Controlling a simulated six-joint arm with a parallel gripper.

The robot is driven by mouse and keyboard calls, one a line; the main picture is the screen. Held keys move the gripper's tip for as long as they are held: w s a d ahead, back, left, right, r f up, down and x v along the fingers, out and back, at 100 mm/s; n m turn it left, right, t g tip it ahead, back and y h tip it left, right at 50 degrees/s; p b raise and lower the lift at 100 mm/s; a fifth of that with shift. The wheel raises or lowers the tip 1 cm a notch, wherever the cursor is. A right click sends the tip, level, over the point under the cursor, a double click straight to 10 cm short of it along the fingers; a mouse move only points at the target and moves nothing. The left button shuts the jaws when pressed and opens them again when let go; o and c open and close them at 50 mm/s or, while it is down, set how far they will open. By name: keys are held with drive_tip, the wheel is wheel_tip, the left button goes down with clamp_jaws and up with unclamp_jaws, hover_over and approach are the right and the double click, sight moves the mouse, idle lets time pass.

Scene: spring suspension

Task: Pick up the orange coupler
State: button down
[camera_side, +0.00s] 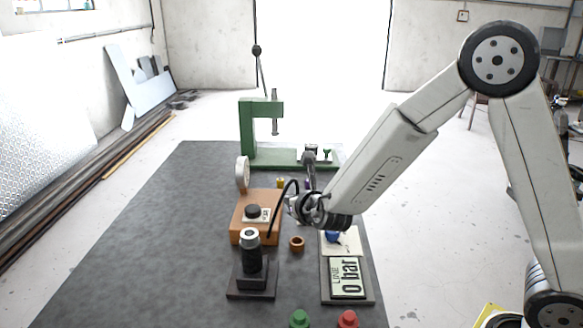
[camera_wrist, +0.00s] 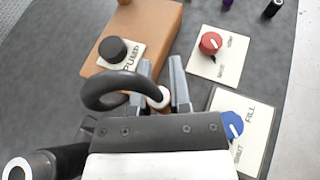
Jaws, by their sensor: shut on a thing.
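The orange coupler (camera_wrist: 158,98) shows in the wrist view as a small orange and pale round piece between the two grey fingers. The black hose curves over to it and hides part of it. My gripper (camera_wrist: 161,68) is shut on it. In the side view my gripper (camera_side: 293,207) hangs above the bench, beside the orange-brown pump box, and the coupler cannot be made out there. A short brown-orange ring (camera_side: 296,243) stands on the mat below my gripper.
The pump box (camera_side: 245,226) with its black knob and gauge (camera_side: 242,173) is left of my gripper. A black cylinder stand (camera_side: 250,270), a line display (camera_side: 348,277) and a blue fill knob (camera_wrist: 232,125) are near. A green press (camera_side: 262,130) stands behind. The mat's left side is clear.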

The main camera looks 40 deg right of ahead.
drive_tip(key=shift+r, duration=0.45)
idle(0.4)
